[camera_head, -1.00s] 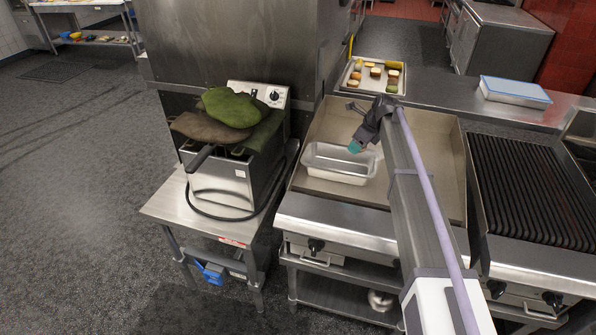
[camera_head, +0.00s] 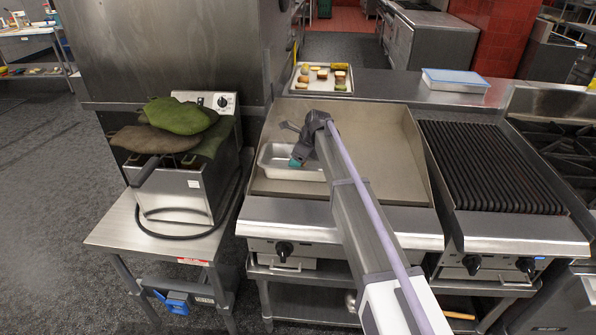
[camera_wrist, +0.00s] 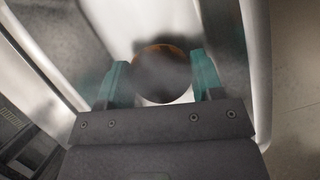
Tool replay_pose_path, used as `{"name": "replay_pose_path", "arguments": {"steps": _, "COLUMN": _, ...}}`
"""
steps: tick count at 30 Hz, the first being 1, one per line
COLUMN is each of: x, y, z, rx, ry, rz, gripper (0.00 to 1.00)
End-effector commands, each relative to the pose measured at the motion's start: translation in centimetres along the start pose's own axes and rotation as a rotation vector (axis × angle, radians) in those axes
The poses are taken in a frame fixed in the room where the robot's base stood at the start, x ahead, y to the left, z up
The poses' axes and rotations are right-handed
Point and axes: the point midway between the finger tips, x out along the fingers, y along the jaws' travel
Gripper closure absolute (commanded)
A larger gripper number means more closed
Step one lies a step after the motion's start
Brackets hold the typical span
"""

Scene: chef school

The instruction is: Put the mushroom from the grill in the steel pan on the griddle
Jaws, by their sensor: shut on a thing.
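The steel pan (camera_head: 277,171) is a shallow rectangular tray on the flat griddle (camera_head: 385,150). My gripper (camera_head: 296,162) is over the right part of the pan, with its teal fingertips pointing down. In the wrist view my gripper (camera_wrist: 161,78) is shut on a round, dark brown-edged piece, which looks like the mushroom (camera_wrist: 160,76). The pan's bright walls (camera_wrist: 258,60) surround it in that view. I cannot tell whether the mushroom touches the pan's bottom. The mushroom is hidden in the head view. The ribbed grill (camera_head: 490,165) on the right shows no food on it.
A fryer (camera_head: 180,195) with green and brown cloth-like pieces (camera_head: 182,116) on it stands left of the griddle. A tray of food pieces (camera_head: 310,90) and a blue-lidded container (camera_head: 455,80) lie on the back counter. The griddle is clear right of the pan.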

Motion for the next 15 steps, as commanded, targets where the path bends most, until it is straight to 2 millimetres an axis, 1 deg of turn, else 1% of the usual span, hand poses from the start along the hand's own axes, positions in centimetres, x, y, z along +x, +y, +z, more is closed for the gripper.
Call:
{"name": "replay_pose_path", "arguments": {"steps": 1, "x": 1.47, "y": -0.01, "z": -0.60, "rx": 0.000, "ry": 0.000, "rz": 0.000, "gripper": 0.66}}
{"name": "replay_pose_path", "arguments": {"steps": 7, "x": 0.94, "y": 0.00, "z": -0.39, "rx": 0.000, "ry": 0.000, "rz": 0.000, "gripper": 0.66}}
{"name": "replay_pose_path", "arguments": {"steps": 12, "x": 1.44, "y": -0.01, "z": -0.59, "rx": 0.000, "ry": 0.000, "rz": 0.000, "gripper": 0.66}}
{"name": "replay_pose_path", "arguments": {"steps": 13, "x": 1.27, "y": 0.00, "z": -0.52, "rx": 0.000, "ry": 0.000, "rz": 0.000, "gripper": 0.36}}
{"name": "replay_pose_path", "arguments": {"steps": 15, "x": 1.24, "y": 0.00, "z": -0.51, "rx": 0.000, "ry": 0.000, "rz": 0.000, "gripper": 0.30}}
